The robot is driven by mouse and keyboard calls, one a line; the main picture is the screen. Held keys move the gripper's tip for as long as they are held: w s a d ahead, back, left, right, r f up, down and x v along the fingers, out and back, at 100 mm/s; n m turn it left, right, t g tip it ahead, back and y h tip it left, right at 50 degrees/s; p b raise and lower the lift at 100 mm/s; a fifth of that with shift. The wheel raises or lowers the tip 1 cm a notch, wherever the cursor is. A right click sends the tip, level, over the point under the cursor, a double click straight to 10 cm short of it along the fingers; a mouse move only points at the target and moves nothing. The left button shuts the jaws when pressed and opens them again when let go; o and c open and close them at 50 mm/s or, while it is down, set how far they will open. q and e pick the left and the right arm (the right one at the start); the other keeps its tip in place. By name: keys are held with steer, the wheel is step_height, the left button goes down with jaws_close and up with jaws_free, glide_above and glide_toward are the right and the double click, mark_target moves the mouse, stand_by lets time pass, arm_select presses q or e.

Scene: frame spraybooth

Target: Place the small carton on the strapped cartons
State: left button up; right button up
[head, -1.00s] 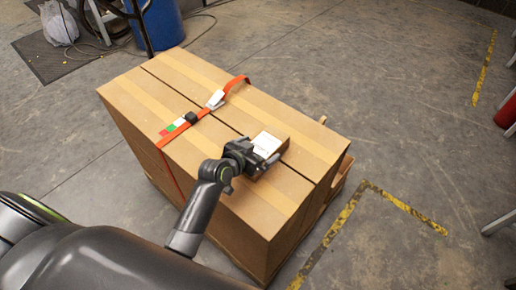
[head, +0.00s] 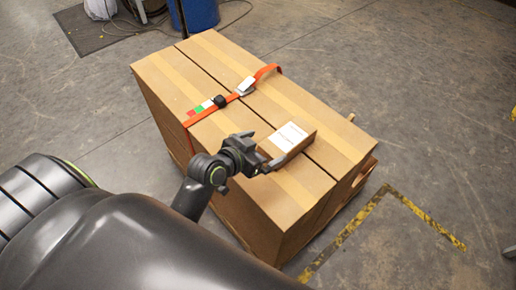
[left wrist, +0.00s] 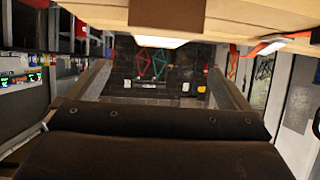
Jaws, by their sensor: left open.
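The small carton (head: 303,149) is a flat brown box with a white label on top. It lies on the large strapped cartons (head: 312,95), near their front right part. An orange strap (head: 205,112) crosses the large cartons to its left. My left gripper (head: 262,152) is open and empty, just left of the small carton, its fingertips close to the carton's near end. In the left wrist view the picture is upside down; the small carton (left wrist: 168,14) shows at the top, beyond the spread fingers (left wrist: 160,85). My right gripper is out of view.
The large cartons stand on a wooden pallet (head: 366,172). Yellow-black floor tape (head: 350,229) runs to the right of it. A blue barrel (head: 199,14) and a dark mat (head: 92,32) are behind at the left. The floor at the right is mostly clear.

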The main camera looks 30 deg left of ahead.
arm_select(q)
steer(key=shift+v, duration=1)
steer(key=s+a+f+n+g+y, duration=0.2)
steer(key=s+a+f+g+y, duration=0.15)
steer(key=s, duration=0.75)
steer(key=s+a+f+n+g+y, duration=0.2)
steer(key=s+a+g, duration=0.3)
steer(key=s, duration=0.5)
step_height(320, 180, down, 25)
steer(key=a+g, duration=0.1)
steer(key=g, duration=0.1)
steer(key=s+d+f, duration=0.1)
steer(key=s+f, duration=1.4)
steer(key=f, duration=0.1)
steer(key=shift+s+g+h, duration=0.35)
steer(key=shift+s+h, duration=0.05)
steer(key=shift+h, duration=0.05)
